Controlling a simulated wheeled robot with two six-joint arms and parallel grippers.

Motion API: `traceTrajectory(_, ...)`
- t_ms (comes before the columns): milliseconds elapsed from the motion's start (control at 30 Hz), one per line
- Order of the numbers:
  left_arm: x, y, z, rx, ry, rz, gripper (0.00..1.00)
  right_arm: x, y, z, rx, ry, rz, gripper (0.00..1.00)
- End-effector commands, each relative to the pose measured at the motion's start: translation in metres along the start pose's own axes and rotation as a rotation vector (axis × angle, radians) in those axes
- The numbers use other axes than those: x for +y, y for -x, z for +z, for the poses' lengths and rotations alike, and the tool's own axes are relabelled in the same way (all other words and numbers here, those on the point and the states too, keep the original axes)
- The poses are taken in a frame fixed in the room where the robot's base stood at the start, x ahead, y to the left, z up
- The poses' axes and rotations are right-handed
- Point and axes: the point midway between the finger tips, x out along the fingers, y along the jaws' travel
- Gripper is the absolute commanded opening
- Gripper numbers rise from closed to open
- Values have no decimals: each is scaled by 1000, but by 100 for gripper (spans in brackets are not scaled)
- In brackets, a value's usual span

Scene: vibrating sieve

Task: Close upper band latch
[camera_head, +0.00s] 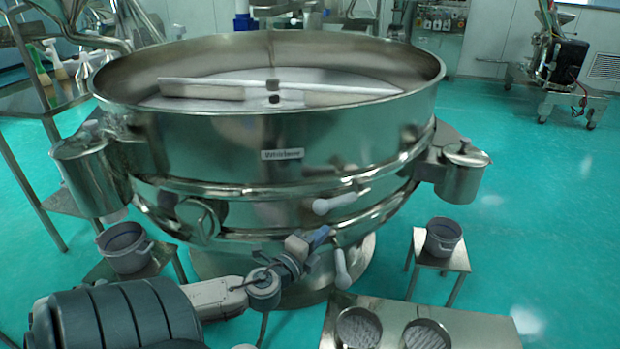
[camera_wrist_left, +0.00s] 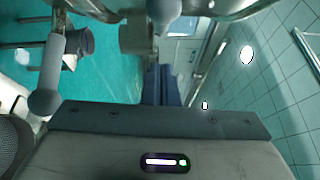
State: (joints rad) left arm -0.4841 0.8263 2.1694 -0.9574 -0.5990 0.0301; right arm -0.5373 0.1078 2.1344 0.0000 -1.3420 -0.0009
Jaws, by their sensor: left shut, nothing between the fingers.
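The large steel sieve (camera_head: 250,145) stands in the middle of the head view, with bands around its body. The upper band latch (camera_head: 335,203) has a pale handle on the front right, lying nearly level and slanting slightly up to the right. A lower latch handle (camera_head: 342,268) hangs down below it. My left gripper (camera_head: 322,236) is shut and empty, just below the upper handle and above the lower one. Its blue fingers (camera_wrist_left: 163,85) show together in the left wrist view. That view also shows two pale handles; I cannot tell which is which. My right gripper is out of view.
A small stand with a grey pot (camera_head: 443,236) is at the right, and another pot (camera_head: 125,247) is at the left. A low steel table (camera_head: 470,325) with two round sieves is at the front. Open green floor lies to the right.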

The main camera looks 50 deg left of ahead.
Motion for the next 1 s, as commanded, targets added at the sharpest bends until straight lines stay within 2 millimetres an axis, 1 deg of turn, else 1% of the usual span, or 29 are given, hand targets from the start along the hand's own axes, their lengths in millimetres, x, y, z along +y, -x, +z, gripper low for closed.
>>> traceTrajectory(33, 1, 7, 1, 4, -5, 3, 0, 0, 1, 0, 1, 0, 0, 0)
traceTrajectory(100, 0, 15, 3, 3, -3, 3, 0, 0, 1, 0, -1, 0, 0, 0)
traceTrajectory(200, 1, 24, 5, 1, -3, 3, 0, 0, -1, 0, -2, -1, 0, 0)
traceTrajectory(333, 0, 30, 6, 2, -1, 1, 0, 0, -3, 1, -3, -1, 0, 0)
traceTrajectory(1000, 0, 32, 7, 1, 2, -1, 0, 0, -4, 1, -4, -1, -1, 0)
